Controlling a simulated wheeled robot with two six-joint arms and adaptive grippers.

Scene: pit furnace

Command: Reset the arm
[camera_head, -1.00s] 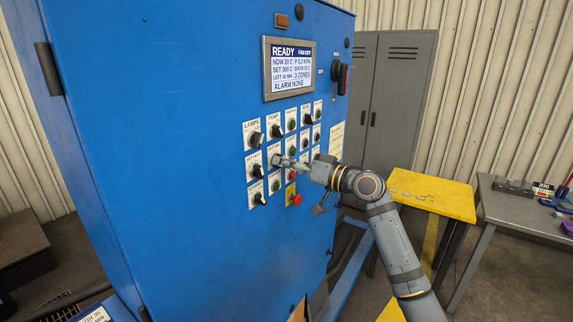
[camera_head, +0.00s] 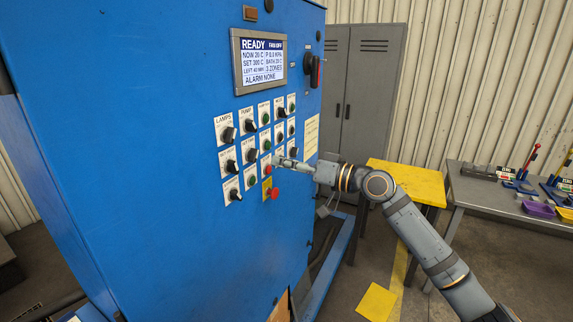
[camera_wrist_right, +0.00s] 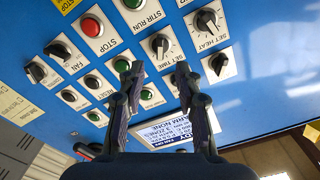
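The blue furnace cabinet (camera_head: 150,150) carries a panel of labelled knobs and buttons below a lit display (camera_head: 262,60) reading READY and ALARM NONE. My right gripper (camera_head: 278,161) is in front of the panel's lower rows; contact cannot be told. In the right wrist view its two fingers (camera_wrist_right: 160,70) stand apart with nothing held between them. The SET TIME knob (camera_wrist_right: 160,45) shows beyond the gap, the SET HEAT knob (camera_wrist_right: 206,20) to the right, and a red STOP button (camera_wrist_right: 91,27) to the left. My left gripper is not in view.
A red button on a yellow plate (camera_head: 272,193) sits just below my right gripper. A yellow-topped table (camera_head: 412,180) and a grey bench (camera_head: 480,190) with tools stand to the right. A grey locker (camera_head: 362,85) stands behind.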

